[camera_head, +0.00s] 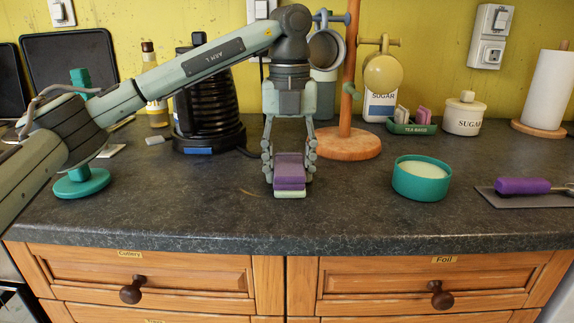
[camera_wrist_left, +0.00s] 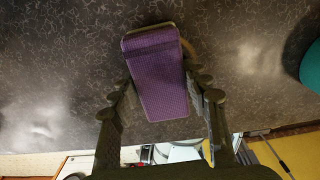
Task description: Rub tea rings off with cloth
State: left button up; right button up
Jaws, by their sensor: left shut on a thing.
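My left gripper (camera_head: 289,168) points down over the dark worktop (camera_head: 350,215), shut on a folded purple cloth (camera_head: 290,183). The cloth has a pale lower edge and is at or close to the worktop; I cannot tell whether it touches. In the left wrist view the cloth (camera_wrist_left: 160,85) sits between the two fingers. A tan curved mark, part of a tea ring (camera_wrist_left: 189,47), shows beside the cloth there, the rest of it hidden. A faint brown mark (camera_head: 249,192) shows left of the cloth in the head view. My right gripper is not in view.
A teal bowl (camera_head: 420,190) with pale contents stands right of the cloth. A wooden mug stand (camera_head: 345,145) is behind, a black appliance (camera_head: 205,135) behind left, and a teal stand (camera_head: 80,185) at left. A purple-handled tool (camera_head: 522,186) lies at right. The front worktop is clear.

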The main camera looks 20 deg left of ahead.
aim_at(262, 182)
pick_arm(q)
jog(key=shift+w+d+p, duration=0.2)
jog(key=shift+d+p, duration=0.05)
jog(key=shift+d, duration=0.5)
jog(key=shift+w+d+p, duration=0.2)
jog(key=shift+d+p, duration=0.05)
jog(key=shift+d, duration=0.5)
jog(key=shift+w+d+p, duration=0.2)
jog(key=shift+d+p, duration=0.05)
jog(key=shift+d, duration=0.5)
jog(key=shift+a, duration=0.15)
jog(key=shift+s+a+b, duration=0.2)
jog(key=shift+a, duration=0.5)
jog(key=shift+s+a+b, duration=0.15)
jog(key=shift+s+a, duration=0.05)
jog(key=shift+a, duration=0.55)
jog(key=shift+s+a+b, duration=0.2)
jog(key=shift+a, duration=0.5)
jog(key=shift+s+a+f, duration=0.1)
jog(key=shift+s+a, duration=0.05)
jog(key=shift+a, duration=0.4)
jog(key=shift+s+a+b, duration=0.2)
jog(key=shift+s+a, duration=0.05)
jog(key=shift+a, duration=0.6)
jog(key=shift+s+a+b, duration=0.2)
jog(key=shift+s+a, duration=0.05)
jog(key=shift+a, duration=0.6)
jog(key=shift+a, duration=0.1)
